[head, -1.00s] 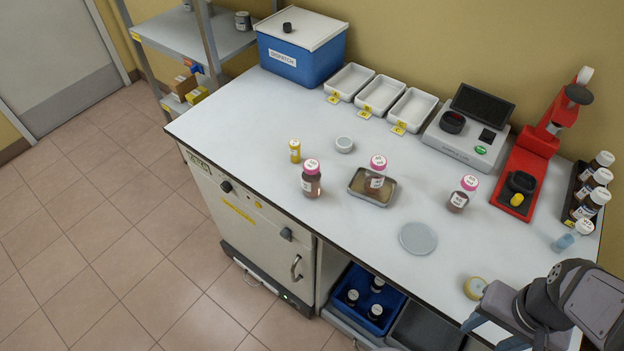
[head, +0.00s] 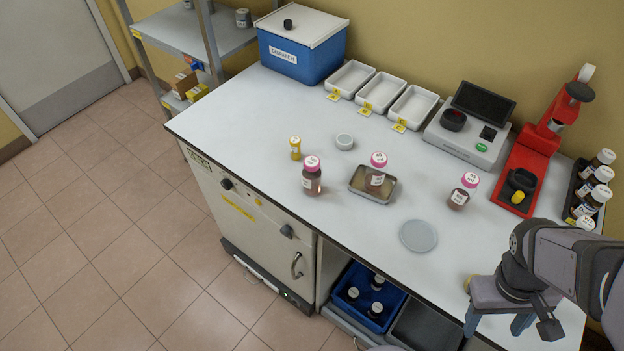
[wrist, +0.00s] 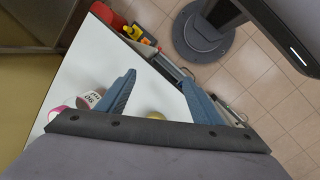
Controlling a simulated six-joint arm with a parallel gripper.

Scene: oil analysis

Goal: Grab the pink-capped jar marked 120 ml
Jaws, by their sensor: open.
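Three pink-capped jars stand on the white worktop in the head view. One jar (head: 312,182) is bare on the left, one (head: 375,180) stands in a shallow metal tray (head: 359,193), and one (head: 460,198) is on the right. Their markings are too small to read there. My gripper (head: 496,322) is open and empty at the front right edge, apart from all three jars. In the wrist view my gripper's blue fingers (wrist: 160,93) are spread. A pink-and-white object (wrist: 65,110) shows at left, partly hidden by the gripper body.
A round grey disc (head: 418,235) lies between the right jar and the front edge. A red press (head: 527,170), a grey instrument (head: 467,140) and a rack of bottles (head: 592,185) stand at right. White trays (head: 381,93) line the back. The worktop's left end is clear.

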